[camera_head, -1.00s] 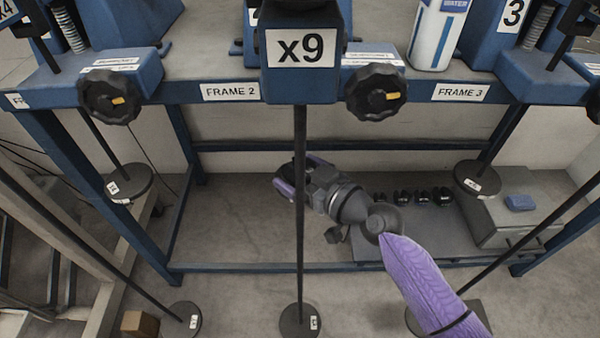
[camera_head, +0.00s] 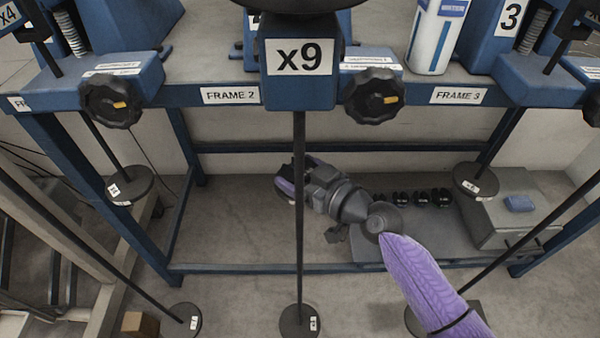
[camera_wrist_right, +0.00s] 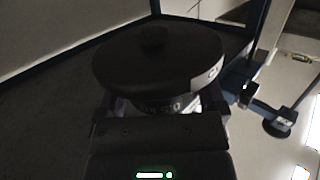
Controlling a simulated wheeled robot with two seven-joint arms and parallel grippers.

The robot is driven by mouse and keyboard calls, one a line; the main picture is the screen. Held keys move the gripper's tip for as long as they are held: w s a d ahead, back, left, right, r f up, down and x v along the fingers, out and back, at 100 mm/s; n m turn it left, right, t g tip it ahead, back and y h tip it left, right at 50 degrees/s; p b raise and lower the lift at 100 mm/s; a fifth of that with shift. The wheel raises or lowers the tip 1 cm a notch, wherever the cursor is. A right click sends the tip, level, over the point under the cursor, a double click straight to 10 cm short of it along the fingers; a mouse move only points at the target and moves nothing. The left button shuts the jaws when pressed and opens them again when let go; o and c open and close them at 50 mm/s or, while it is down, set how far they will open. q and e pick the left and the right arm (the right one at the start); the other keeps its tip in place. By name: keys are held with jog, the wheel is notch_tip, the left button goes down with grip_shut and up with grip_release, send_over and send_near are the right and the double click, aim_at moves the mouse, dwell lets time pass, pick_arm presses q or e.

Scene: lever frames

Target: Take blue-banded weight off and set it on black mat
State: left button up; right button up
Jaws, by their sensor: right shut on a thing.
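My right gripper (camera_head: 288,184) is under the bench, behind the thin rod below the x9 block in the head view. In the wrist view the gripper (camera_wrist_right: 160,108) is shut on a dark round weight (camera_wrist_right: 160,62) with a white label on its rim. The label is only partly legible, and I cannot make out a blue band in the dim light. Whether the weight touches anything below is hidden. A dark grey, mat-like surface (camera_head: 385,247) lies low at the right; I cannot tell for sure that it is the black mat. My left gripper is not in view.
Several small black weights (camera_head: 421,198) stand along the back of the grey surface. A grey box (camera_head: 498,238) with a blue block (camera_head: 519,203) is to the right. Hanging discs (camera_head: 130,186) (camera_head: 476,180) flank the arm. A bench rail (camera_head: 270,268) crosses in front.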

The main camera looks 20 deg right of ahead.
jog(key=shift+r, duration=0.15)
jog(key=f+v, duration=0.1)
jog(key=v, duration=0.5)
jog(key=shift+s+d+b, duration=0.15)
jog(key=shift+s+b, duration=0.1)
jog(key=shift+b, duration=0.2)
